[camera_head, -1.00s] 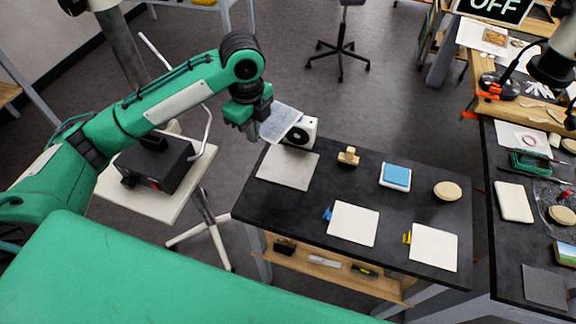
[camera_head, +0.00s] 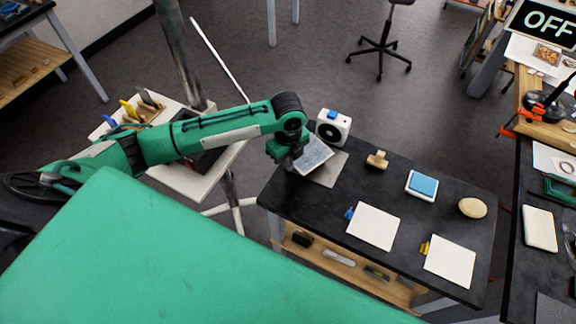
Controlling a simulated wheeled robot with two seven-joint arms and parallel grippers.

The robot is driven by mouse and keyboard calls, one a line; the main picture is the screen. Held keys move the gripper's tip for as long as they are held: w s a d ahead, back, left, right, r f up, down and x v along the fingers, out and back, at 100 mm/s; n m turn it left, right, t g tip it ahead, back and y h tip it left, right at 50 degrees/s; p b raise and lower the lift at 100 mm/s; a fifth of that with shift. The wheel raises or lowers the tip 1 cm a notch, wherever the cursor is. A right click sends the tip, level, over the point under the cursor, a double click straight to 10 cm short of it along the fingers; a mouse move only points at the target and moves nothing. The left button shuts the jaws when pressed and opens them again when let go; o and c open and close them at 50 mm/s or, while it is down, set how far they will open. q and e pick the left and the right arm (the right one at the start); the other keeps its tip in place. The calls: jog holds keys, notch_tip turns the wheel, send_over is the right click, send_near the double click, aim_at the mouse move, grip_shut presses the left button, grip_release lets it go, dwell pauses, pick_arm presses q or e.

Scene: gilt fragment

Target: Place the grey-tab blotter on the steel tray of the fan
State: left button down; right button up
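My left gripper (camera_head: 293,160) is at the left end of the black bench, shut on the edge of a pale grey-white sheet (camera_head: 315,153), which looks like the grey-tab blotter. Its tab is hidden at the fingers. The sheet is tilted and lies over part of the flat grey steel tray (camera_head: 328,172); I cannot tell whether it touches the tray. The white fan (camera_head: 333,127), with a dark round grille and a blue patch on top, stands right behind the tray. My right gripper is not in view.
On the bench (camera_head: 400,175) are a blue-tab blotter (camera_head: 374,226), a yellow-tab blotter (camera_head: 450,261), a wooden-handled block (camera_head: 377,159), a blue pad on a white dish (camera_head: 422,185) and a round tan disc (camera_head: 472,208). A white stand (camera_head: 215,165) is left of the bench.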

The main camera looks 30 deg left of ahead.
pick_arm(q)
notch_tip(320, 180, down, 4)
jog(key=shift+f+p, duration=0.25)
jog(key=shift+p, duration=0.2)
jog(key=c, duration=1.7)
grip_release()
jog(key=shift+f, duration=0.1)
